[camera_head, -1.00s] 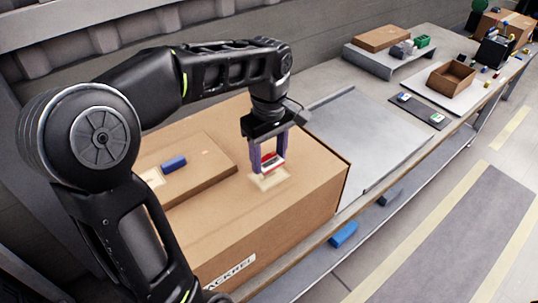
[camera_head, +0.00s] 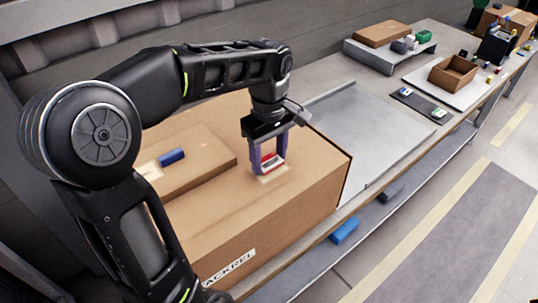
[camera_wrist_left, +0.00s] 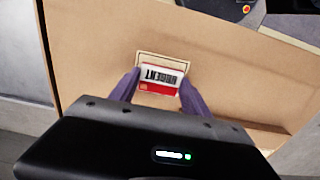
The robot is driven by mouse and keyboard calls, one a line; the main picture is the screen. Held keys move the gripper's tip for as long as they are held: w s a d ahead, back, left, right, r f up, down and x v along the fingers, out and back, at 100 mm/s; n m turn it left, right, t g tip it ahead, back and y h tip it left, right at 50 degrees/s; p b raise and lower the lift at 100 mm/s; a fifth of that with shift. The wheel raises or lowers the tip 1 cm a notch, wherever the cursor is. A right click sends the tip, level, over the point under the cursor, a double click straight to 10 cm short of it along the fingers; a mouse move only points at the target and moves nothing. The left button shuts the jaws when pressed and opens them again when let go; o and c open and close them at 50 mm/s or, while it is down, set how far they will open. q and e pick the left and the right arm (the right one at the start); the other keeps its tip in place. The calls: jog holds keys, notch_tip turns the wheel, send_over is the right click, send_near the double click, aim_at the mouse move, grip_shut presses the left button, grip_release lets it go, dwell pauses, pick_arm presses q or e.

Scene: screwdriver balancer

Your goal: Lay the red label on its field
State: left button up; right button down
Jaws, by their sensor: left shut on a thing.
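The red label (camera_head: 271,162), red and white with dark print, is between the purple fingers of my left gripper (camera_head: 269,168), which is shut on it. In the left wrist view the label (camera_wrist_left: 160,79) lies between the fingertips of the left gripper (camera_wrist_left: 160,88), its print upside down. The pale, outlined field (camera_head: 281,175) is on top of the large cardboard box (camera_head: 310,170). The label covers most of the field, whose far edge (camera_wrist_left: 150,54) shows in the left wrist view. I cannot tell whether the label touches the box. My right gripper is not in view.
A flatter carton (camera_head: 205,165) with a blue block (camera_head: 172,156) lies on the box, left of the gripper. A grey plate (camera_head: 370,125) lies on the bench beyond the box. A dark tray (camera_head: 420,107) and an open brown box (camera_head: 453,75) stand farther right.

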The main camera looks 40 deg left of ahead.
pick_arm(q)
jog(key=shift+f, duration=0.35)
dwell(0.7)
jog(key=o, duration=1.6)
